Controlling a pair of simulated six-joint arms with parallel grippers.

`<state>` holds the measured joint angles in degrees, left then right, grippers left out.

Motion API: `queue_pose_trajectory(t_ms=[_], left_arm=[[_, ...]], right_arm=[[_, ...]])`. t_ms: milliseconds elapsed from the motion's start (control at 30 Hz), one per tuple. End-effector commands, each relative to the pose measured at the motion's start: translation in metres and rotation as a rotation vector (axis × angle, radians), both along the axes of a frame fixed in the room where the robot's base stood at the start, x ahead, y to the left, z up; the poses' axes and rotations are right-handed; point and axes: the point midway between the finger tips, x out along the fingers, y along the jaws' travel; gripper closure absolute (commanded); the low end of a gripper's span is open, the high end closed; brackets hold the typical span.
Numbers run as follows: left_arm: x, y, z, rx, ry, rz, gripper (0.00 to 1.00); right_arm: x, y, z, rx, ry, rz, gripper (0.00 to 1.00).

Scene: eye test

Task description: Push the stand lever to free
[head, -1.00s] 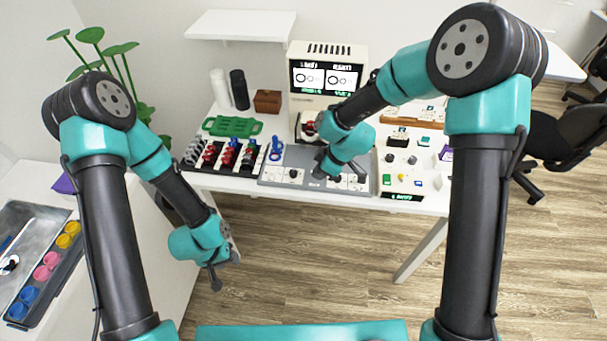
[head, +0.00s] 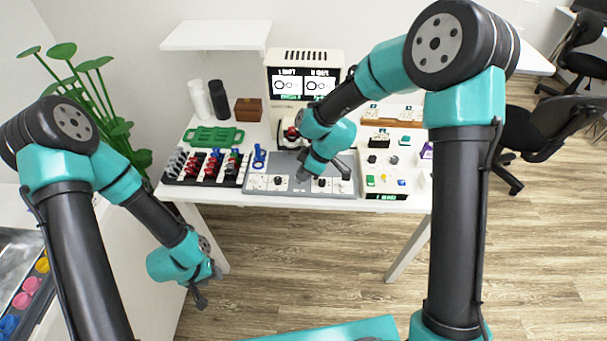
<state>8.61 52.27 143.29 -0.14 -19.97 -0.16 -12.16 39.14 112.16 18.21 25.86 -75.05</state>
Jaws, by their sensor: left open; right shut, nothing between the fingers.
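The grey stand board (head: 292,187) lies at the front of the white table in the head view, with small white panels and dark knobs on it. I cannot make out which part is the stand lever; my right gripper hides some of the board. My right gripper (head: 304,175) is shut and empty, pointing down over the middle of the board. I cannot tell whether it touches. My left gripper (head: 203,287) is open and empty, low in front of the table's left end, away from the board. The cream eye-test machine (head: 303,57) with its two-panel screen stands behind the board.
A green tray (head: 213,137) lies behind the rack. A white box (head: 384,187) with coloured buttons stands to the right. The floor before the table is clear.

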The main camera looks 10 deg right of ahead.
Motion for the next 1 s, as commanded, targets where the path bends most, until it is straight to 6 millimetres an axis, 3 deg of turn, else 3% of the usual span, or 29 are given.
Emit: queue_pose_trajectory(t_ms=[267,467,600,1000], left_arm=[[0.0,0.0,0.0,0.0,0.0,0.0,0.57],[0.0,0.0,0.0,0.0,0.0,0.0,0.57],[0.0,0.0,0.0,0.0,0.0,0.0,0.57],[0.0,0.0,0.0,0.0,0.0,0.0,0.57]], right_arm=[[-0.002,0.001,0.002,0.0,0.0,0.001,1.0],[-0.017,0.003,0.014,0.0,-0.001,0.006,1.0],[-0.033,0.004,0.028,0.001,-0.003,0.007,1.0],[-0.016,-0.037,0.09,0.001,-0.002,0.006,1.0]])
